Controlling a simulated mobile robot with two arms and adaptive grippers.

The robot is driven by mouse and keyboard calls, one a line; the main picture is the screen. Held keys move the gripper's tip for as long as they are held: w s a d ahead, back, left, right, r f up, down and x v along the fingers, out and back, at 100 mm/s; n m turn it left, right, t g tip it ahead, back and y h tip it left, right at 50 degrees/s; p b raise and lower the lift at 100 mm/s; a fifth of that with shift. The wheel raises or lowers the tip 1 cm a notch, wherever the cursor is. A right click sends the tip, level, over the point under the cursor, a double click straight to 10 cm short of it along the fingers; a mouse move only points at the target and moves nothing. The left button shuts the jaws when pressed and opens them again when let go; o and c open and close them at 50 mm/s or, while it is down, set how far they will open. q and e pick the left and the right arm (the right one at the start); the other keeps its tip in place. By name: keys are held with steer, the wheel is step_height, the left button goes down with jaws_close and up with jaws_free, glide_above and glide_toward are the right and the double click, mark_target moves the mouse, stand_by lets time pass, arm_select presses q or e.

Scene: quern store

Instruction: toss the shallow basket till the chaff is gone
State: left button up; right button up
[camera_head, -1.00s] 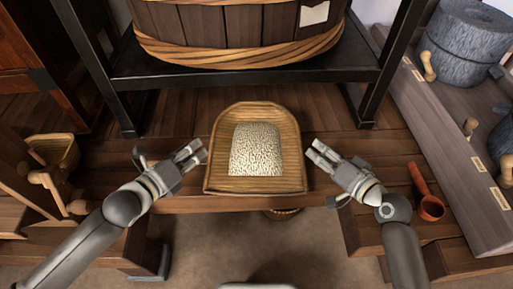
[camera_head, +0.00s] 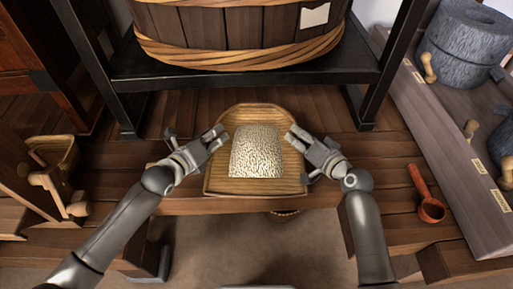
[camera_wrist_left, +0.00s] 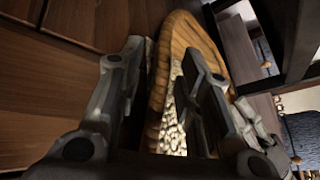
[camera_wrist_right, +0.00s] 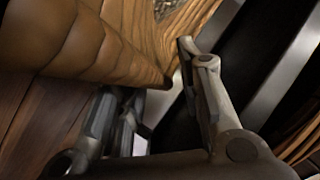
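The shallow basket (camera_head: 256,187) of ribbed tan weave lies on the wooden bench with its rounded end away from me. A pale speckled heap (camera_head: 256,152) fills its middle; I cannot tell chaff from grain in it. My left gripper (camera_head: 218,137) is open at the basket's left side. In the left wrist view its fingers stand apart, with the basket rim (camera_wrist_left: 168,62) between them. My right gripper (camera_head: 296,138) is open at the right side. In the right wrist view its fingers are apart, with the basket edge (camera_wrist_right: 110,50) near them; contact is unclear.
A large wooden tub (camera_head: 235,30) stands on a black-framed shelf (camera_head: 240,75) behind the basket. A red-brown ladle (camera_head: 429,203) lies on the bench at right. Stone querns (camera_head: 462,42) stand on a plank further right.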

arm_select(q)
steer(key=shift+w+d+f, duration=0.1)
steer(key=shift+w+d, duration=0.05)
steer(key=shift+w, duration=0.1)
arm_select(e)
steer(key=shift+w+a+f, duration=0.1)
steer(key=shift+w+a, duration=0.05)
steer(key=shift+w, duration=0.1)
arm_select(q)
jaws_close()
arm_select(e)
jaws_close()
